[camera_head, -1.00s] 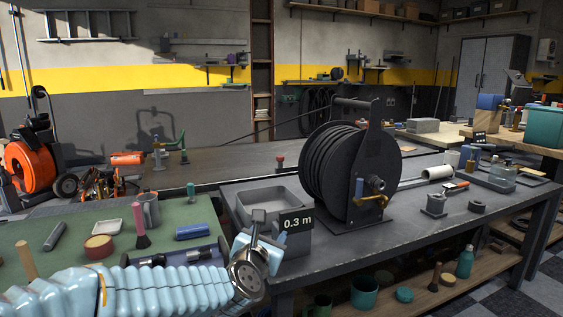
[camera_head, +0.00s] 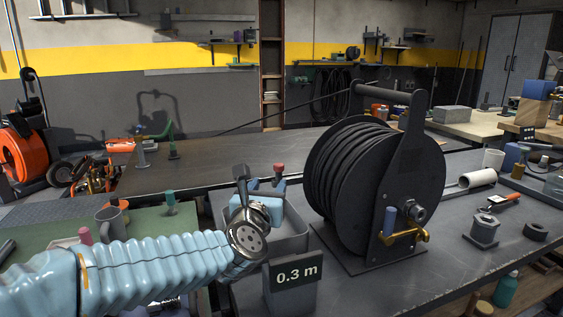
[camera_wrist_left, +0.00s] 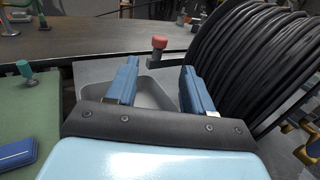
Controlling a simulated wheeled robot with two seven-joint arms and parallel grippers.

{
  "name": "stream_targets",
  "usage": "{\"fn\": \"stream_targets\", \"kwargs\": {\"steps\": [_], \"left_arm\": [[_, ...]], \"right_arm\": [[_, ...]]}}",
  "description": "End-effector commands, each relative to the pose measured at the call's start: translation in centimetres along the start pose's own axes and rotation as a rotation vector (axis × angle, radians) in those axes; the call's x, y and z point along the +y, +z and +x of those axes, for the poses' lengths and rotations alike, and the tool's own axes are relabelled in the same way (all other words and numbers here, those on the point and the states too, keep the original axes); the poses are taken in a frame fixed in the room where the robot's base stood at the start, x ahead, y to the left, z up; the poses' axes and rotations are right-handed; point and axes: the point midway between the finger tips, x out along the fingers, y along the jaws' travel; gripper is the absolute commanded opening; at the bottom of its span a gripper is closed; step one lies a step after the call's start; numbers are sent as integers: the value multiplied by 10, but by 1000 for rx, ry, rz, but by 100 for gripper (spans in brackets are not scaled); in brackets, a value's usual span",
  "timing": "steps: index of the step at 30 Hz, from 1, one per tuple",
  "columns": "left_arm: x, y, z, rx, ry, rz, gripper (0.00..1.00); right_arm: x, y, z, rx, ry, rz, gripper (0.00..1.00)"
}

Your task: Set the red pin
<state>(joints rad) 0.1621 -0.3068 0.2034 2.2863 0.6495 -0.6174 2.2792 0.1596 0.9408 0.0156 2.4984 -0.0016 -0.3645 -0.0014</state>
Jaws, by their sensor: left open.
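The red pin (camera_head: 279,168) stands upright behind the grey tray, close to the left side of the black cable drum. Only its red head and a short dark part below it show. It also shows in the left wrist view (camera_wrist_left: 159,43), beyond and between my fingertips. My left gripper (camera_wrist_left: 153,68) is open and empty, with its two blue fingers pointing toward the pin. In the head view my left gripper (camera_head: 262,186) is over the grey tray (camera_head: 297,243), short of the pin and apart from it. My right gripper is in neither view.
The large black cable drum (camera_head: 352,180) stands just right of my left gripper, with a brass crank (camera_head: 405,234) and blue handle. A green mat with a mug (camera_head: 110,225) lies left.

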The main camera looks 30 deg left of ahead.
Motion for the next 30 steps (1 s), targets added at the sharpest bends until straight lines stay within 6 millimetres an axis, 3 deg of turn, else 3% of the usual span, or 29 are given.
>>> {"fn": "stream_targets", "kwargs": {"steps": [15, 21, 30], "left_arm": [[0, 1, 108, 2, 0, 0, 52], [0, 0, 126, 1, 0, 1, 52], [0, 0, 129, 0, 0, 1, 52]], "right_arm": [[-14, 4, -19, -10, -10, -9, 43], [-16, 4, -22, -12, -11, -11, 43], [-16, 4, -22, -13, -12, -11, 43]]}}
